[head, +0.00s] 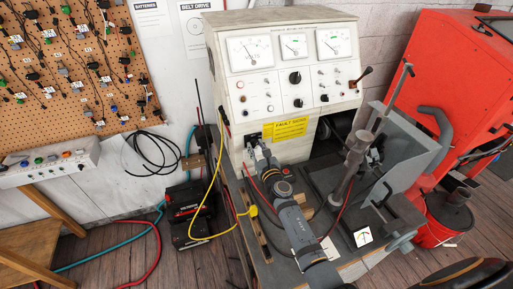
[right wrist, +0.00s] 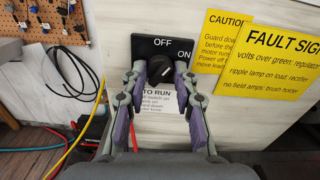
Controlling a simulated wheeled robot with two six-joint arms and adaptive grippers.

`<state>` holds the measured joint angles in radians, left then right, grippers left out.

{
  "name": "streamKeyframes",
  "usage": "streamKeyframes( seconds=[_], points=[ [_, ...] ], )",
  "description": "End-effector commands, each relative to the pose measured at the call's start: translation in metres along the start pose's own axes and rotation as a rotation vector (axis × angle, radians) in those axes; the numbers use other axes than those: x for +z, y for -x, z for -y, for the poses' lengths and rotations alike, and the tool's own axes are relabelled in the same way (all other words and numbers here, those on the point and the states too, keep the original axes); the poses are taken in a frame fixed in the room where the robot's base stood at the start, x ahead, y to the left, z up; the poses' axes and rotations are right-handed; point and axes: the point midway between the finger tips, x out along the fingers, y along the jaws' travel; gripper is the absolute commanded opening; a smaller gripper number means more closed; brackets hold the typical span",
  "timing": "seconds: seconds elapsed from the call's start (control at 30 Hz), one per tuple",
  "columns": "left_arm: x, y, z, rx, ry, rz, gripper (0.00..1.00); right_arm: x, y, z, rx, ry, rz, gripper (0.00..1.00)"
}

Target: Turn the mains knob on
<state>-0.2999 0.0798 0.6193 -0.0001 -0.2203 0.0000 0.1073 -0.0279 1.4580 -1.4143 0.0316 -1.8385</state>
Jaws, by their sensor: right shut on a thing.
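The mains knob (right wrist: 160,68) is a round black knob on a black plate marked OFF above it and ON at its upper right. The plate is on the lower front of the cream test bench panel (head: 240,100). My right gripper (right wrist: 160,75) has its fingers on either side of the knob and is shut on it. In the head view the right gripper (head: 256,142) reaches the panel left of the yellow fault sign and mostly hides the knob. Which mark the knob points to is hard to tell. My left gripper is not in view.
Yellow signs (right wrist: 266,60) are right of the knob. A yellow cable (head: 212,190) hangs left of my arm. A grey guard (head: 405,140) and a metal lever post (head: 355,150) stand on the bench to the right. A red cabinet (head: 460,75) is beyond.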

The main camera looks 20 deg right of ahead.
Motion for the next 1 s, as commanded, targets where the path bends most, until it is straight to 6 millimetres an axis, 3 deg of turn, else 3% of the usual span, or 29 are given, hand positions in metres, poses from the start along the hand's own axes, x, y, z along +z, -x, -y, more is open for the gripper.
streamKeyframes(
  seconds=[0.5, 1.0],
  points=[
    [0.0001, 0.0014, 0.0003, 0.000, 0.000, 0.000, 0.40, -0.0011, 0.0003, 0.0000, 0.000, -0.374, -0.002, 0.00],
    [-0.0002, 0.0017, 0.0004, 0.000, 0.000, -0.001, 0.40, -0.0014, 0.0004, 0.0001, 0.000, -0.475, -0.002, 0.00]
  ],
)
